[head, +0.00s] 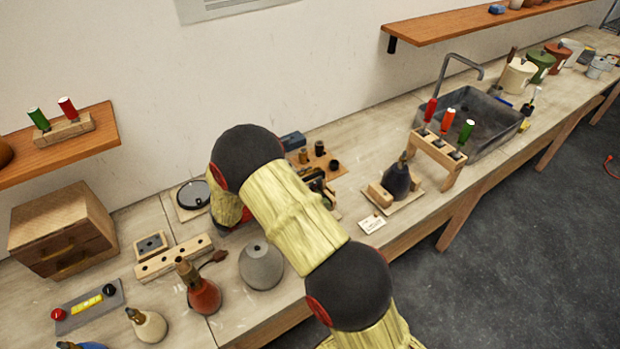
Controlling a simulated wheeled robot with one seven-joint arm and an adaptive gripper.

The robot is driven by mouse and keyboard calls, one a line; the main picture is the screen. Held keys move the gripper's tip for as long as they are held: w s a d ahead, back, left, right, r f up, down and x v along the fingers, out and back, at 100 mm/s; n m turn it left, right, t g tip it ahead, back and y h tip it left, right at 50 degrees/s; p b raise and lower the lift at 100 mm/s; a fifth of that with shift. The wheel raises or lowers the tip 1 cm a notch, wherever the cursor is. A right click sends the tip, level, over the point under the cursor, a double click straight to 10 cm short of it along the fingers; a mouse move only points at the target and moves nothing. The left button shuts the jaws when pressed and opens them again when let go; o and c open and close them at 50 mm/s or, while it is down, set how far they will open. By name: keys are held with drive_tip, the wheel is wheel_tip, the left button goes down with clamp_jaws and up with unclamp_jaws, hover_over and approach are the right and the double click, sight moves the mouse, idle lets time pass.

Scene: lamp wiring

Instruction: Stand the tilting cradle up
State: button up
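A pale wooden stand (404,204) with a block (380,194) sits on the bench right of my arm. It may be the tilting cradle, but I cannot be sure. A dark flask-shaped lamp body (397,181) with a brass-coloured neck rests on it, leaning slightly. I cannot tell whether any part of the stand is folded or raised. My arm crosses the middle of the head view and bends down toward the bench. I cannot make out my gripper; its end is hidden behind my own arm links.
Dark fittings (317,180) lie partly behind my arm. A grey lamp body (261,265) and a red one (203,294) stand at front left. A screwdriver rack (440,152) and a sink (487,118) are to the right. A white card (372,224) lies near the bench edge.

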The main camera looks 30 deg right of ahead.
drive_tip(key=shift+d, duration=0.35)
drive_tip(key=shift+c, duration=0.4)
clamp_jaws()
idle(0.4)
